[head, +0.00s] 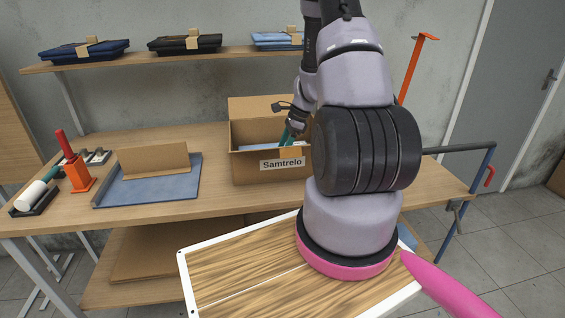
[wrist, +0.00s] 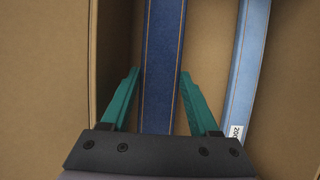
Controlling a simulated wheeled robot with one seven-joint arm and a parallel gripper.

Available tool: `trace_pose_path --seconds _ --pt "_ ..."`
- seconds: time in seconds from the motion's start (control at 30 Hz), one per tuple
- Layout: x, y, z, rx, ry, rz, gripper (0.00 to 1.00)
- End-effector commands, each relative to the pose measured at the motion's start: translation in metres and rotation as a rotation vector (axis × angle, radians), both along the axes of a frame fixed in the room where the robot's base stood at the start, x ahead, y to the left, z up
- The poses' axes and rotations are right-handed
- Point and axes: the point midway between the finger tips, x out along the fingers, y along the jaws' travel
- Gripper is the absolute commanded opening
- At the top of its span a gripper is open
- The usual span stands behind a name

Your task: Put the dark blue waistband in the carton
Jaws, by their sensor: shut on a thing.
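The dark blue waistband (wrist: 163,50) is a long flat strip with orange stitching, running up the middle of the wrist view. My gripper (wrist: 160,76) has teal fingers on either side of it and is shut on it. In the head view my gripper (head: 287,134) is down at the mouth of the open cardboard carton (head: 248,168), labelled Samtrelo. The carton's brown inside (wrist: 46,70) surrounds the strip in the wrist view. A lighter blue strip (wrist: 248,70) with a white tag lies to its right. The waistband's lower end is hidden behind my gripper.
The carton stands on a wooden workbench (head: 220,202). Left of it are a blue board with an upright cardboard piece (head: 153,160) and an orange stand (head: 78,174). A shelf (head: 140,58) with folded garments is above. A pink-handled wood-topped surface (head: 240,270) is in front.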

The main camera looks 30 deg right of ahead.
Motion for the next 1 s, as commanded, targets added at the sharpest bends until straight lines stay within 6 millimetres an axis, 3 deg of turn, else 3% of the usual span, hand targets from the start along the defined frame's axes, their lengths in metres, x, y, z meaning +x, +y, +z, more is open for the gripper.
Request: trace_pose_path --seconds 0.17,0.43,0.8,0.83,1.0 --pt "0.0 0.0 -0.012 0.001 0.0 0.0 0.0" --pt "0.0 0.0 -0.047 0.001 0.0 -0.001 0.0" --pt "0.0 0.0 -0.051 0.0 -0.001 0.0 0.0" --pt "0.001 0.0 -0.051 0.0 -0.001 0.001 0.73" --pt "0.0 0.0 -0.05 0.0 -0.001 0.001 0.74"
